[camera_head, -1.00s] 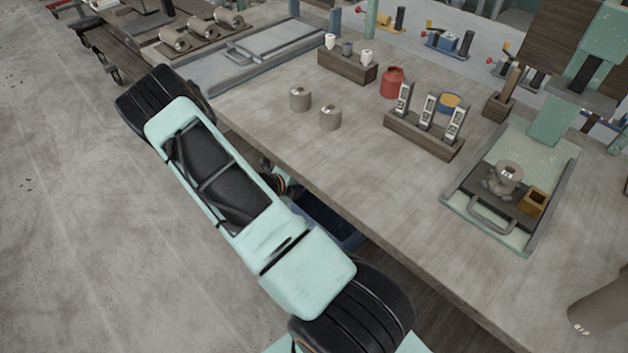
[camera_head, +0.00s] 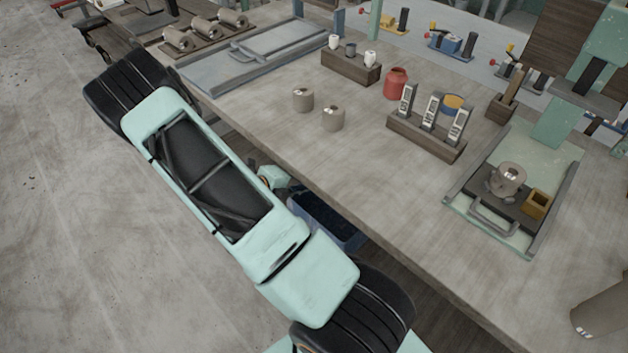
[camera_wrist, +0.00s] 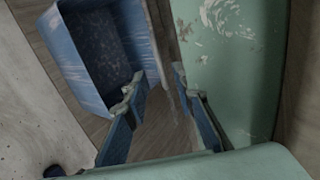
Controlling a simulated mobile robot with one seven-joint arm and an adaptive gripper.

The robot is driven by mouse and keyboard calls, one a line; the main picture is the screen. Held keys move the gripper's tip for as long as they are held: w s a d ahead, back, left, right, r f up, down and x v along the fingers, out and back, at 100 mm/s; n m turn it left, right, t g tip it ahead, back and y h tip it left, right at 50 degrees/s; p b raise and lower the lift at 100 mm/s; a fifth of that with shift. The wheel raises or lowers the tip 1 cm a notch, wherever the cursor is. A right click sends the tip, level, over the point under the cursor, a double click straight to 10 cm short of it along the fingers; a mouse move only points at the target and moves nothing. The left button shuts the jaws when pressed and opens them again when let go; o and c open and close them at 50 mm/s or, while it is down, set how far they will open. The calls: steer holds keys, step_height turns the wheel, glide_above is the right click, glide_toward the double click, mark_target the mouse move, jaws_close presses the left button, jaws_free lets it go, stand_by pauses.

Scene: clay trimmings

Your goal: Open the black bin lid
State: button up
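No black bin lid can be made out in either view. A blue bin (camera_wrist: 75,62) with a dark speckled inside shows in the wrist view, at the upper left. In the head view the blue bin (camera_head: 322,228) is under the table's front edge, partly hidden by the table and my arm. In the wrist view my gripper (camera_wrist: 158,80) has its two fingers apart with nothing between them. The left finger lies in front of the bin's lower right corner; I cannot tell whether they touch.
A scratched green surface (camera_wrist: 228,65) is close on the right in the wrist view; I cannot tell what it is. The table (camera_head: 400,205) above the blue bin carries two clay pieces, a red jar (camera_head: 396,84) and tool blocks. Open floor (camera_head: 60,240) lies left of my arm.

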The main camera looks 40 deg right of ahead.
steer(key=v, duration=0.5)
steer(key=shift+a+r, duration=0.2)
steer(key=shift+a, duration=0.05)
steer(key=shift+f, duration=0.25)
steer(key=c, duration=0.5)
steer(key=shift+a+f+m+b, duration=0.1)
steer(key=shift+f+m+b, duration=0.2)
steer(key=shift+m+b, duration=0.3)
jaws_close()
steer(key=a+f+m+h+b, duration=0.45)
steer(key=f+m+b, duration=0.35)
steer(key=m+b, duration=0.65)
steer(key=w+d+r+m, duration=0.1)
steer(key=d+m, duration=0.1)
steer(key=d, duration=0.9)
steer(key=shift+w+t, duration=0.3)
